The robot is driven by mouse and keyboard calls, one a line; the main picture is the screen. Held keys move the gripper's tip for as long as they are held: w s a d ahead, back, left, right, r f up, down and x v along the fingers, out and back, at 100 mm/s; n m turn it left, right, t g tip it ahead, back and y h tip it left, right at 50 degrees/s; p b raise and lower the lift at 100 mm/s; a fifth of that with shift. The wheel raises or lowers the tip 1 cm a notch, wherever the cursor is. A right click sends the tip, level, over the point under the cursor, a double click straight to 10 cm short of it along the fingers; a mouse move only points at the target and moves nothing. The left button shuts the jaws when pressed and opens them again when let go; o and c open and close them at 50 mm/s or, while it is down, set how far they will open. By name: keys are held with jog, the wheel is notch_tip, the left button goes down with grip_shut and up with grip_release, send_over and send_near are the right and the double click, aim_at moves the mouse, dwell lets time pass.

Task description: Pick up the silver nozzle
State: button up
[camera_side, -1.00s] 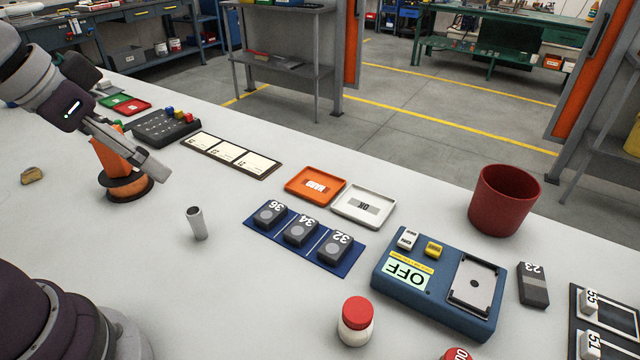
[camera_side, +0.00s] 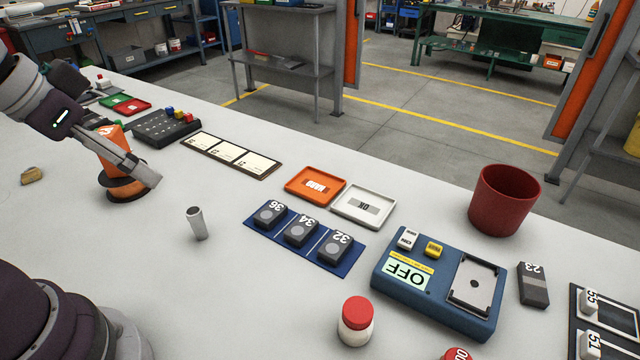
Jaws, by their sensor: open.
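The silver nozzle (camera_side: 197,223) is a small grey metal tube standing upright on the white table, left of the blue mat. My gripper (camera_side: 150,178) is at the left, above the table and up and left of the nozzle. It is apart from the nozzle and empty. Its fingers point down to the right and are seen edge-on, in front of an orange stand with a dark round base (camera_side: 124,190).
A blue mat (camera_side: 322,262) with dark numbered blocks lies right of the nozzle. Beyond are an orange tray (camera_side: 298,196), a white tray (camera_side: 378,214), a blue device (camera_side: 388,290) and a red bin (camera_side: 503,200). A red-capped jar (camera_side: 356,322) stands in front. Table around the nozzle is clear.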

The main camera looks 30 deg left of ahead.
dwell(0.4)
jog(key=m+g, duration=0.5)
jog(key=m, duration=1.3)
send_over(193, 211)
jog(key=f, duration=0.9)
jog(key=shift+d, duration=0.35)
jog(key=shift+m+g, duration=0.3)
jog(key=shift+m, duration=0.2)
jog(key=f, duration=1)
jog(key=shift+a+f, duration=0.3)
jog(key=shift+a, duration=0.05)
jog(key=shift+c, duration=0.5)
grip_shut()
